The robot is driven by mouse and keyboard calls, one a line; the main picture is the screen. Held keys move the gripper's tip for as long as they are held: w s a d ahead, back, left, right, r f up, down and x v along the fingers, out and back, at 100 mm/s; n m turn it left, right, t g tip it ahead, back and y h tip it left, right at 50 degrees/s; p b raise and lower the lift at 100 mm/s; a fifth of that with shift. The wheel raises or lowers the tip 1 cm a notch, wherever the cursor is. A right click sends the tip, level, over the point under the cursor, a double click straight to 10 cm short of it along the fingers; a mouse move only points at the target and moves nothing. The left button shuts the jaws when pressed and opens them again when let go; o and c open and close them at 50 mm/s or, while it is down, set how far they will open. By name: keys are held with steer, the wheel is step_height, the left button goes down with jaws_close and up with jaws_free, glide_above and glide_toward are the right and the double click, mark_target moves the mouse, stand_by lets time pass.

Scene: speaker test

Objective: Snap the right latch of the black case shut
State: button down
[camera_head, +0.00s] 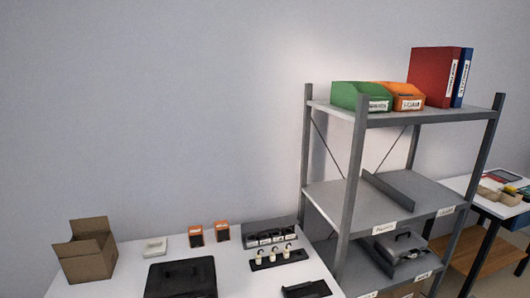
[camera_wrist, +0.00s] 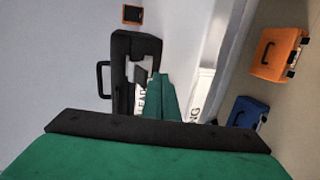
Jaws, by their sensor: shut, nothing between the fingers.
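The black case (camera_head: 180,280) lies on the white table in the head view, its lid down and a handle on top. The bottom of the picture cuts it off, and its latches cannot be made out there. In the wrist view a black case with a side handle (camera_wrist: 122,50) stands beyond my fingers; its small latch parts are too unclear to tell open from closed. My gripper (camera_wrist: 163,80), with green fingers, is shut and empty, its tips in front of the case's lower right part. I cannot tell whether they touch it. My gripper is outside the head view.
A cardboard box (camera_head: 87,262), orange boxes (camera_head: 196,236), a rack of dark items (camera_head: 270,236) and a black holder with pale pegs (camera_head: 279,259) share the table. A grey shelf unit (camera_head: 352,190) stands right. The wrist view shows an orange case (camera_wrist: 277,53) and a blue case (camera_wrist: 246,112) at right.

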steer(key=shift+w+a+r, duration=0.15)
steer(key=shift+w+r, duration=0.1)
steer(key=shift+w, duration=0.4)
steer(key=shift+w+a+r, duration=0.1)
steer(key=shift+w+r, duration=0.1)
steer(key=shift+w, duration=0.4)
stand_by(0.7)
steer(key=f+v, duration=0.1)
steer(key=v, duration=0.6)
steer(key=shift+f, duration=0.35)
steer(key=shift+s+d, duration=0.1)
stand_by(0.3)
